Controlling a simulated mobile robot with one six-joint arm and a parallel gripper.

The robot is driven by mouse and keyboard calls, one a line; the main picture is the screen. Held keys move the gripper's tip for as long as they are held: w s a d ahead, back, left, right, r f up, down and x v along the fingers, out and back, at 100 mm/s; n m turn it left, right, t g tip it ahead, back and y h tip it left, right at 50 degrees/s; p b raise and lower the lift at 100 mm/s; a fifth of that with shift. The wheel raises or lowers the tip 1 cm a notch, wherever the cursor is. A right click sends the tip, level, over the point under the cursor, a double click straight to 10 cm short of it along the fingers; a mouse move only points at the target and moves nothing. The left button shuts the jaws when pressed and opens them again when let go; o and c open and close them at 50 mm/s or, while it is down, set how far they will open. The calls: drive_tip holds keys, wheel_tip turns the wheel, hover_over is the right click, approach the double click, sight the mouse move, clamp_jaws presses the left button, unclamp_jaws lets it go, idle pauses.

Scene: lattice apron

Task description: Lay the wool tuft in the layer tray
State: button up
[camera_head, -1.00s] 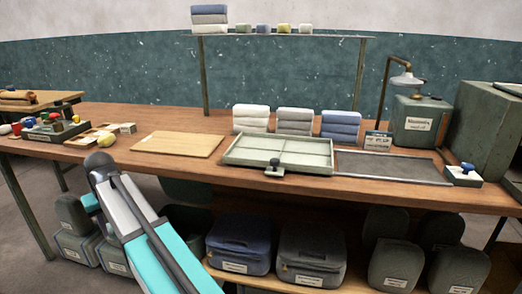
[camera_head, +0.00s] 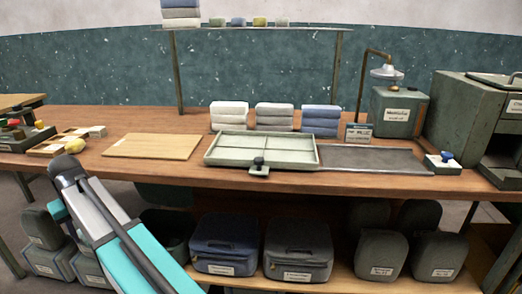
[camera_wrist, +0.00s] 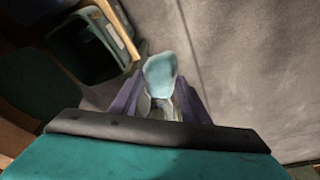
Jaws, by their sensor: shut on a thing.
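My gripper (camera_wrist: 158,100) shows in the wrist view, its purple fingers closed on a pale blue-green, soft-looking lump (camera_wrist: 160,72), which I take to be the wool tuft. It is held above the grey floor, beside dark bins. The head view shows part of my arm at lower left, but neither the gripper nor the tuft. The layer tray (camera_head: 228,162) looks like the shallow pale-green tray with thin dividers at the middle of the wooden bench. It looks empty, and a small dark knob stands at its front edge.
A wooden board (camera_head: 153,146) lies left of the tray, and a dark mesh panel (camera_head: 370,158) lies right of it. Folded stacks (camera_head: 274,117) stand behind. A lamp (camera_head: 386,73) and grey cabinet (camera_head: 465,120) are at right. Bags (camera_head: 297,250) sit under the bench.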

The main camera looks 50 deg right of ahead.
drive_tip(key=shift+a, duration=0.1)
drive_tip(key=shift+s+n, duration=0.35)
drive_tip(key=shift+n, duration=0.15)
drive_tip(key=shift+s+n+y, duration=0.3)
drive_tip(key=shift+s+n, duration=0.4)
drive_tip(key=shift+n, duration=0.1)
drive_tip(key=s+d+r+p, duration=1.1)
drive_tip(key=s+d, duration=0.3)
drive_tip(key=d, duration=0.2)
drive_tip(key=s+d+r+n+p, duration=0.1)
drive_tip(key=s+d+r+p, duration=1.1)
drive_tip(key=d, duration=0.5)
drive_tip(key=shift+s+d+n+y+p, duration=0.15)
drive_tip(key=shift+s+n+y+p, duration=0.25)
drive_tip(key=shift+s, duration=0.65)
drive_tip(key=shift+r, duration=0.1)
